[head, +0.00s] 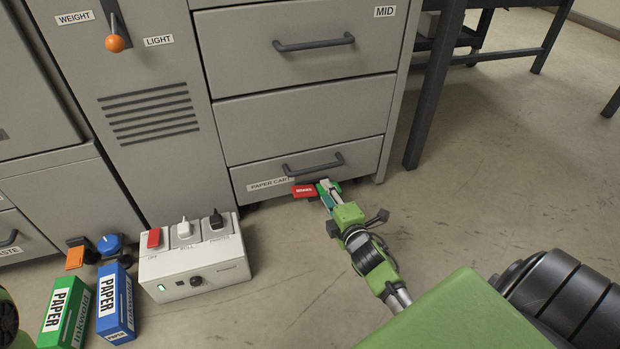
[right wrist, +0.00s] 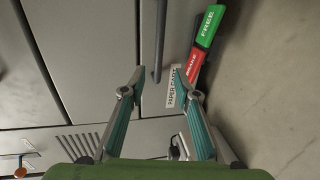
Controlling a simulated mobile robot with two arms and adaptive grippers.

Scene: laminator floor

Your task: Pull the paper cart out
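The paper cart (head: 340,155) is the low grey front marked "PAPER CART", under the drawers, flush with the cabinet. Its dark bar handle (head: 312,165) is empty. At its foot is a pedal with a red "BRAKE" part (head: 304,190) and a green "FREE" part, clearer in the right wrist view (right wrist: 209,25). My right gripper (head: 327,188) is just in front of the cart, low near the pedal, and overlaps it in the head view. In the right wrist view its fingers (right wrist: 158,78) are spread and empty, with the handle (right wrist: 160,40) ahead between them. My left gripper does not show.
A grey switch box (head: 195,270) stands on the floor left of the cart. Blue (head: 115,300) and green (head: 66,312) paper packs stand further left. A dark table leg (head: 433,90) is right of the cabinet. The floor (head: 480,190) to the right is clear.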

